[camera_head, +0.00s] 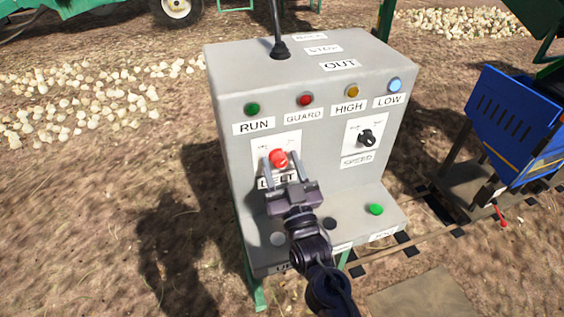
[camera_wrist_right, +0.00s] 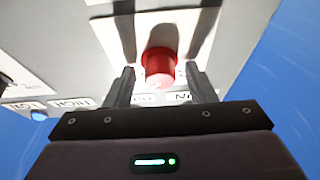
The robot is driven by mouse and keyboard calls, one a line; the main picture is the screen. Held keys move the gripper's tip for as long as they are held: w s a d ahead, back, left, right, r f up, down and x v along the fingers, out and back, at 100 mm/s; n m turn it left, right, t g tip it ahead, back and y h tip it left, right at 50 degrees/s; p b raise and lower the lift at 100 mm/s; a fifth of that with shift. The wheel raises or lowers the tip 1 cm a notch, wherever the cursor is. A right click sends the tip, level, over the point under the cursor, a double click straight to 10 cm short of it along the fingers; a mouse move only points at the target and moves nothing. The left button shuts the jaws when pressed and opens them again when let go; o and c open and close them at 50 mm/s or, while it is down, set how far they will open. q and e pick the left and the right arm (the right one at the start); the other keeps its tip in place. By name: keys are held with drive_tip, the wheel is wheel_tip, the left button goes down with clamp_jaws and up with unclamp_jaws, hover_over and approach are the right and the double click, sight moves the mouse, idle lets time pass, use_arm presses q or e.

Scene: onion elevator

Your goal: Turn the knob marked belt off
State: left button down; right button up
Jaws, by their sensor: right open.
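The red belt knob (camera_head: 278,159) sits on a white plate on the front of the grey control box (camera_head: 232,160). The label below it is partly hidden by my gripper. My right gripper (camera_head: 281,164) is open, with one finger on each side of the knob. In the right wrist view the red knob (camera_wrist_right: 160,68) shows between the two fingers of the gripper (camera_wrist_right: 163,78), with gaps on both sides. I cannot tell whether either finger touches it. The knob's pointer direction is not clear. My left gripper is not in view.
A black speed knob (camera_head: 367,138) is to the right. Green, red, amber and blue lamps (camera_head: 305,100) line the box above. A black lever (camera_head: 279,45) rises from the top. Buttons, including a green one (camera_head: 376,209), sit on the lower ledge. A blue bin (camera_head: 515,130) stands at the right.

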drive_tip(key=shift+c, duration=0.4)
drive_tip(key=c, duration=0.9)
